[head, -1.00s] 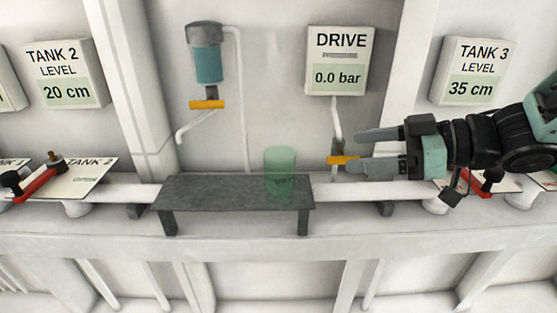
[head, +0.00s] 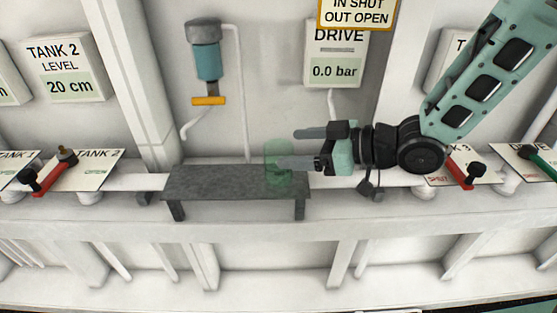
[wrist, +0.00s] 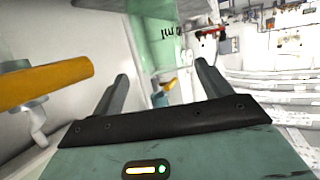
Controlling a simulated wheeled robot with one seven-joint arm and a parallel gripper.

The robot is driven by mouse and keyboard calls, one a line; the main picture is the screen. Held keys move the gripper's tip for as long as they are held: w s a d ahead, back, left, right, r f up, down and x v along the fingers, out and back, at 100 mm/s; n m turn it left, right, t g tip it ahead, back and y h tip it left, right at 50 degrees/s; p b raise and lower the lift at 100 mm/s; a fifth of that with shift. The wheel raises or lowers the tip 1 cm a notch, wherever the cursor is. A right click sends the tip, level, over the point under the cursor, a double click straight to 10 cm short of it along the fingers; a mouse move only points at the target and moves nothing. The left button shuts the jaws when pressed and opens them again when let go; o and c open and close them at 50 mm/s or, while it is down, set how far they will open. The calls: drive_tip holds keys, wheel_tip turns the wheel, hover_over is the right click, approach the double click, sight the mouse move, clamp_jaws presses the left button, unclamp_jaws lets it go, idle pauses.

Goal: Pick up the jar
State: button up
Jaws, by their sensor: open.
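The jar (head: 272,153) is a translucent green cylinder, upright at the right end of a dark grey bench (head: 225,183) in the head view. My gripper (head: 287,148) comes from the right with its fingers open. The near finger overlaps the jar's lower part in this view; the far finger is behind and above it. In the wrist view the jar (wrist: 153,38) is large, with dark markings, in line with the gap between the two fingers (wrist: 161,72). I cannot tell how deep it is between them.
A teal canister (head: 206,62) with an orange handle (head: 208,101) hangs on the back wall. A white pipe runs behind the bench. Valve panels with red levers flank it, left (head: 47,178) and right (head: 462,172). The bench's left part is clear.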

sight(266, 149)
drive_tip(key=p+x, duration=0.2)
drive_tip(key=x, duration=0.3)
drive_tip(key=shift+s+a+r, duration=0.1)
drive_tip(key=shift+s+a, duration=0.05)
drive_tip(key=shift+a, duration=0.15)
drive_tip(key=shift+w+a+f, duration=0.2)
drive_tip(key=shift+a+f, duration=0.05)
drive_tip(key=shift+a, duration=0.15)
drive_tip(key=c, duration=1.1)
